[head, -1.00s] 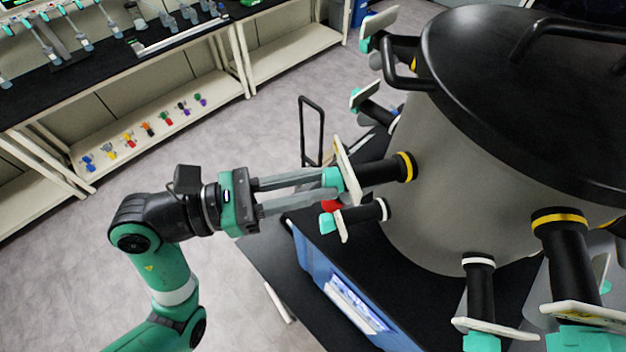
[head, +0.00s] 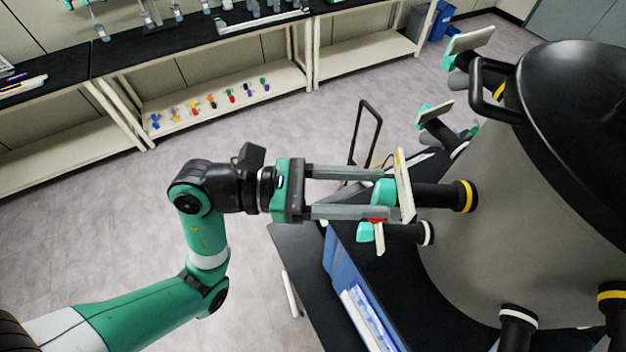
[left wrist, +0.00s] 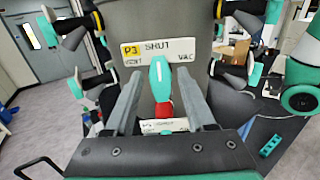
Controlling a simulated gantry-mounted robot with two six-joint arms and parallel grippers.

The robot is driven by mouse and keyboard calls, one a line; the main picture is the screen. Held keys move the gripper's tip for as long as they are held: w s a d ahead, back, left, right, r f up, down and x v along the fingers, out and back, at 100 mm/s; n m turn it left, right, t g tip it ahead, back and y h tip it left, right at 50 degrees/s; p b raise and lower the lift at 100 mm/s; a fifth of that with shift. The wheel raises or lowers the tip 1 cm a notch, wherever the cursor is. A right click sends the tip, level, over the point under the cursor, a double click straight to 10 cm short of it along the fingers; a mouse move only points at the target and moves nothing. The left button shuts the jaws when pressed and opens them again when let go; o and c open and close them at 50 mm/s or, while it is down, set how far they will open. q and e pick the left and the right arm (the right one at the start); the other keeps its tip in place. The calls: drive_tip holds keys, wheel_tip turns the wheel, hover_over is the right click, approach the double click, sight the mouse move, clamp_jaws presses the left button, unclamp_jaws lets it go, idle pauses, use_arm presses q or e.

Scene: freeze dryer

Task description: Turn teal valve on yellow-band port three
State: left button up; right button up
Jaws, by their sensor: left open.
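The teal valve (head: 384,192) of port three sits on a white plate (head: 404,170) at the end of a black port with a yellow band (head: 468,196). In the left wrist view the plate (left wrist: 187,50) reads P3 on yellow, with SHUT at top and VAC at right. The teal handle (left wrist: 160,76) stands upright there, its top toward SHUT. My left gripper (head: 380,192) is open, its fingers reaching to either side of the valve. The left wrist view shows the handle between the two fingertips (left wrist: 160,90), with gaps beside it. My right gripper is not in view.
A white-banded port (head: 405,234) with its own teal valve sits just below, close to the lower finger; a red part shows there. More ports (head: 440,128) surround the grey drum (head: 500,250). Open floor lies left.

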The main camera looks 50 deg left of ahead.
use_arm(q)
drive_tip(key=v, duration=1.1)
drive_tip(key=shift+s+a+p, duration=0.2)
drive_tip(key=shift+s+p, duration=0.05)
drive_tip(key=shift+p, duration=0.1)
